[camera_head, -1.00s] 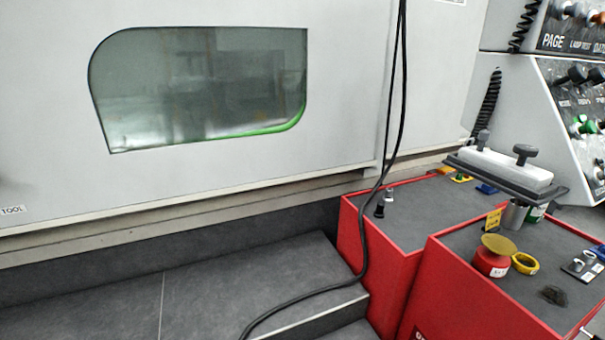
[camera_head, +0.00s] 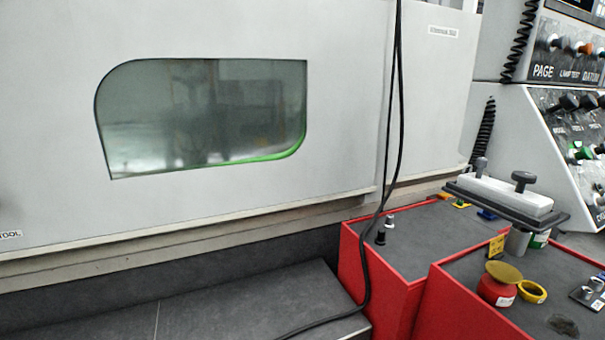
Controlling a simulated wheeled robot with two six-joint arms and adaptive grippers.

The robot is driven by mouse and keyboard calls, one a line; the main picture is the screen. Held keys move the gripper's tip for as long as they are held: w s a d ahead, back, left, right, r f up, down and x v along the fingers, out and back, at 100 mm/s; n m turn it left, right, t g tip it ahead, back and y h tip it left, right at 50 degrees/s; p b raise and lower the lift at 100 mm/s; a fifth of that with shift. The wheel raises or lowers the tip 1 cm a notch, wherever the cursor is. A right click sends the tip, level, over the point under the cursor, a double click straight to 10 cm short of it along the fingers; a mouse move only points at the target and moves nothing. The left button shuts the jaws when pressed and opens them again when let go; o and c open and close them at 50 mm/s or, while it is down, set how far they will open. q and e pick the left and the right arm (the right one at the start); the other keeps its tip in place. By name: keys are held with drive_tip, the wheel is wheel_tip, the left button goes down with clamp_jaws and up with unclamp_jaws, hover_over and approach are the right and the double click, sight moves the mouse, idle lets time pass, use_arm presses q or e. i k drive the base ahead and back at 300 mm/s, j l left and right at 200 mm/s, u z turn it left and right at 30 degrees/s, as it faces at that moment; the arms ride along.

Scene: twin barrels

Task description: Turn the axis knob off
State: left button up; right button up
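The control panel (camera_head: 576,135) of the machine is at the right edge, with several knobs and buttons in black, green and white. Black knobs (camera_head: 570,103) sit in its upper row. Green buttons (camera_head: 581,152) sit lower down. The panel is partly cut off by the frame, and I cannot tell which knob is the axis knob or how it is set. Neither of my grippers is in view.
Red cabinets (camera_head: 385,289) with grey tops stand in front of the panel, holding a red tin (camera_head: 497,290), a yellow ring (camera_head: 532,291) and a white block with black handles (camera_head: 505,195). A black cable (camera_head: 391,150) hangs before the machine door (camera_head: 345,120). A dark step (camera_head: 230,305) lies below.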

sight(481, 163)
drive_tip(key=k+l+z, duration=0.1)
drive_tip(key=l+z, duration=0.3)
drive_tip(key=l, duration=0.45)
drive_tip(key=l+z, duration=0.35)
drive_tip(key=l, duration=0.45)
